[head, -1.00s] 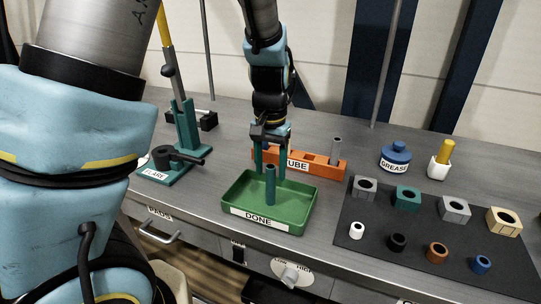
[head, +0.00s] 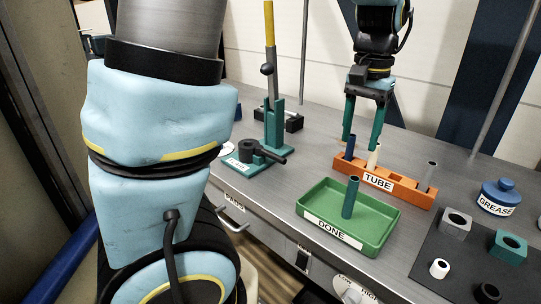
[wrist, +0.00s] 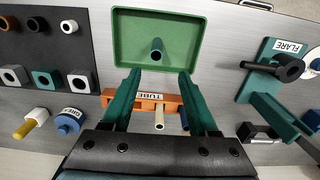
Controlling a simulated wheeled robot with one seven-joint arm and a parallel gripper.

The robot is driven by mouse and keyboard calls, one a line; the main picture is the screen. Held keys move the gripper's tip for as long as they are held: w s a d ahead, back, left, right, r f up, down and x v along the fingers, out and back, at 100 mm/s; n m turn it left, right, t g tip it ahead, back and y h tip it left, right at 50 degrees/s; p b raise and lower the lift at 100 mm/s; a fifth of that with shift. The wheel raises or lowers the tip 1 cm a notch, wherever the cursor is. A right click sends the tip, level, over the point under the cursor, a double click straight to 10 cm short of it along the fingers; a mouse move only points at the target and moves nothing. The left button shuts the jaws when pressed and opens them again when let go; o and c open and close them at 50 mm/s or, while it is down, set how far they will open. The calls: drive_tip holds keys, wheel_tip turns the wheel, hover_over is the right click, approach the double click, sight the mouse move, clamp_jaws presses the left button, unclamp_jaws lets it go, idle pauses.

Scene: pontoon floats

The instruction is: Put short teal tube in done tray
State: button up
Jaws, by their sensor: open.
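The short teal tube (head: 350,197) stands upright in the green tray labelled DONE (head: 385,242), near its middle. In the wrist view the tube (wrist: 157,46) shows inside the tray (wrist: 118,42). My gripper (head: 361,141) is open and empty, raised behind the tray, with its fingertips by the orange rack labelled TUBE (head: 404,188). In the wrist view my fingers (wrist: 160,75) are wide apart, and nothing is held between them.
The rack holds a blue tube (head: 349,147), a cream tube (head: 374,156) and a grey tube (head: 430,174). The flare tool (head: 262,152) stands left. A blue grease pot (head: 499,195) and a dark mat (head: 440,262) with collars lie right.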

drive_tip(key=a+f+n, duration=0.3)
drive_tip(key=a+f, duration=0.1)
drive_tip(key=a, duration=0.8)
drive_tip(key=a+f+n+t, duration=0.1)
drive_tip(key=a+f+n, duration=0.3)
drive_tip(key=a, duration=0.9)
drive_tip(key=shift+a+f+t, duration=0.15)
drive_tip(key=shift+f+t, duration=0.1)
drive_tip(key=shift+t, duration=0.05)
drive_tip(key=shift+w, duration=0.15)
drive_tip(key=shift+c, duration=0.4)
